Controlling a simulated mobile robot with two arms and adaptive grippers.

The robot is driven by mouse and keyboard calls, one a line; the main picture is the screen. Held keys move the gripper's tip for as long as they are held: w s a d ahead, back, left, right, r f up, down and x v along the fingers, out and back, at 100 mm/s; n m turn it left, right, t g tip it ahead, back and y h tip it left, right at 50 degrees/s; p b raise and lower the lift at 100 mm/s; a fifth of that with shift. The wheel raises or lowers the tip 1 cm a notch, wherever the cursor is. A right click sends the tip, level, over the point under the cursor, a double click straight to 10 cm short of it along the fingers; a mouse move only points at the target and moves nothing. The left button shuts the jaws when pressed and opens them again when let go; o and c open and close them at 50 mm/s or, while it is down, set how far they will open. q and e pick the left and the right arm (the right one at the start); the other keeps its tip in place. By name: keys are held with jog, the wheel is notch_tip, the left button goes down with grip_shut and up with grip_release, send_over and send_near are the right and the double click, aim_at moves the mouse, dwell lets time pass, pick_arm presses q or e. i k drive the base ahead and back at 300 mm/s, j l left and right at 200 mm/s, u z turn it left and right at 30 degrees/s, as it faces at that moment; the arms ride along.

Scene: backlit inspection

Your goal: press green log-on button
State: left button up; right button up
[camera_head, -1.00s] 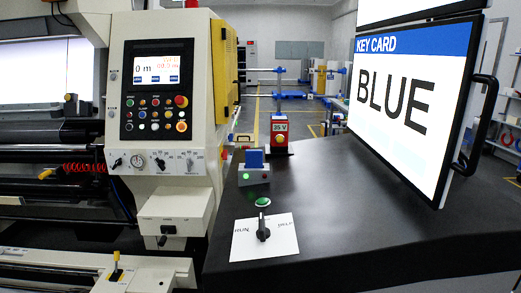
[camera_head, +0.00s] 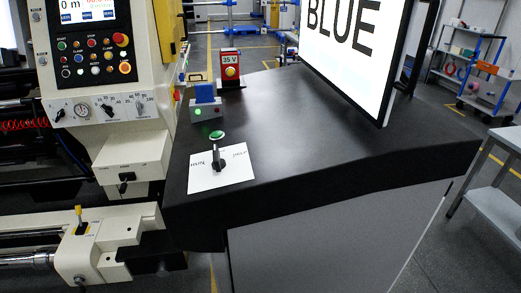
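A round green button (camera_head: 216,135) sits on the black desk top, just behind a white card (camera_head: 222,168) with a black rotary knob (camera_head: 217,160). Farther back is a small grey box with a blue block on top (camera_head: 205,96); a green light shows on its front. A monitor (camera_head: 352,50) at the upper right reads "BLUE" on white; its top is cut off. Neither of my grippers is in view.
The black desk top (camera_head: 290,130) is mostly clear in its middle. A red 35 V box (camera_head: 230,70) stands at its back left. A cream machine panel (camera_head: 95,60) with several buttons rises on the left. A grey side table (camera_head: 500,205) stands at the right.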

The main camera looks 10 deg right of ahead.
aim_at(216, 135)
jog(key=j+z, duration=0.15)
jog(key=z, duration=0.3)
jog(key=j+z, duration=0.15)
jog(key=z, duration=0.3)
jog(key=k+j+z, duration=0.15)
jog(key=j, duration=0.3)
jog(key=j+z, duration=0.15)
jog(key=j, duration=0.25)
jog(key=k+j+z, duration=0.15)
jog(key=j, duration=0.25)
jog(key=k+j+z, duration=0.15)
jog(key=j, duration=0.25)
jog(key=k+j, duration=0.1)
jog(key=k, duration=0.45)
jog(key=k+j, duration=0.1)
jog(key=k, duration=0.45)
